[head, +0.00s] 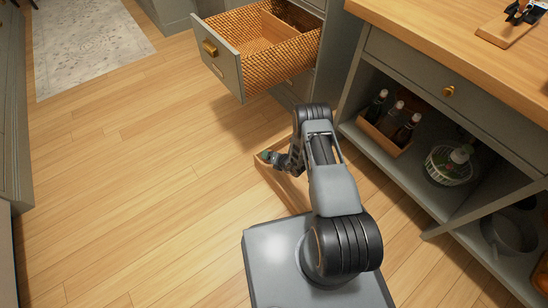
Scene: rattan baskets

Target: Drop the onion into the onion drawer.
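A grey-fronted drawer (222,69) with woven rattan sides is pulled open at the top centre. It has a brass knob and a light divider inside. The part of its inside that I can see looks empty. My gripper (268,157) is low, in front of and below the drawer, apart from it. It is small and partly hidden by my arm, so I cannot tell whether its fingers are open or shut or hold something. I cannot make out an onion anywhere.
A wooden-topped cabinet (455,45) stands on the right. Its open shelf holds a wooden crate (373,132) of bottles, a white wire basket (450,168) and a pot (512,232). A thin wooden edge (288,187) shows beside my arm. The floor at left is clear, with a rug (90,45) beyond.

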